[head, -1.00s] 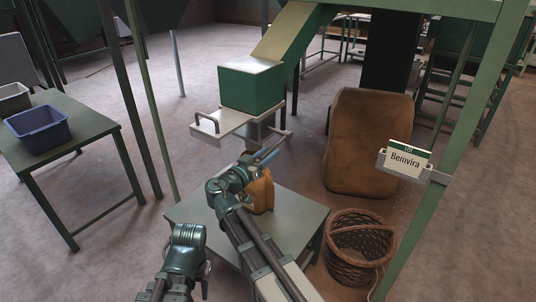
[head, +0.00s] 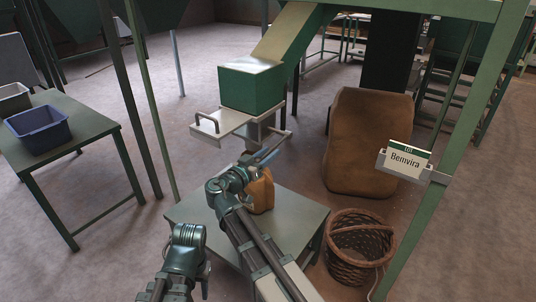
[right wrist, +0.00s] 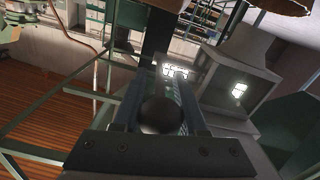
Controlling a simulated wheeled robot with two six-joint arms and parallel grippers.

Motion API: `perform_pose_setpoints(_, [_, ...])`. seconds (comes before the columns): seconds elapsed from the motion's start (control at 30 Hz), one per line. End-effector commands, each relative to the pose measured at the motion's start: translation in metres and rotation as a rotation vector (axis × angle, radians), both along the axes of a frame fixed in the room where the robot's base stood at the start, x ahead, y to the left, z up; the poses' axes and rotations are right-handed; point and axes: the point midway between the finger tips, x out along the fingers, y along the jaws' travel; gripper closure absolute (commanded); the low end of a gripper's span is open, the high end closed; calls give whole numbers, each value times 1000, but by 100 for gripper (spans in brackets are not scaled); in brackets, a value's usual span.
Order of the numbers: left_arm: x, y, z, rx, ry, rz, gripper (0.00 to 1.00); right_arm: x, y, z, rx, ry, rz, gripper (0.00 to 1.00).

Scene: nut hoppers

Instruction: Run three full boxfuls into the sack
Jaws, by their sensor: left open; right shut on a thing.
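The green box (head: 252,88) hangs under a sloping chute, with a pale slide plate (head: 228,120) and its dark handle (head: 207,122) sticking out at the left below it. A small orange-brown sack (head: 262,194) stands on a low grey-green table (head: 300,220) under the box, partly hidden by my right arm. My right gripper (head: 268,155) is just below the box, by the metal bars there. In the right wrist view it is shut on a dark round knob (right wrist: 161,115). My left gripper (head: 188,240) is at the lower left, away from these things; its fingertips are hardly visible. The box's contents are hidden.
A large brown sack (head: 368,140) stands to the right. A wicker basket (head: 360,246) sits on the floor near a sign reading Bemvira (head: 405,163). Green posts frame the stand. A side table (head: 75,150) at left holds a blue bin (head: 38,130) and a grey bin (head: 14,98).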

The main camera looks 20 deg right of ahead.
Motion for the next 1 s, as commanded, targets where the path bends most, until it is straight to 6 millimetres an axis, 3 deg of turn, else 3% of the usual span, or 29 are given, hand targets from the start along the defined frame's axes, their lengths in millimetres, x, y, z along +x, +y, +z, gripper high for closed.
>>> perform_pose_setpoints(0.27, [0, 0, 33, -1, 0, 0, 55, 0, 0, 17, 58, 44, -1, 100])
perform_pose_setpoints(1.0, [0, 0, 204, -2, 1, 1, 55, 11, -13, 81, 467, 364, -4, 100])
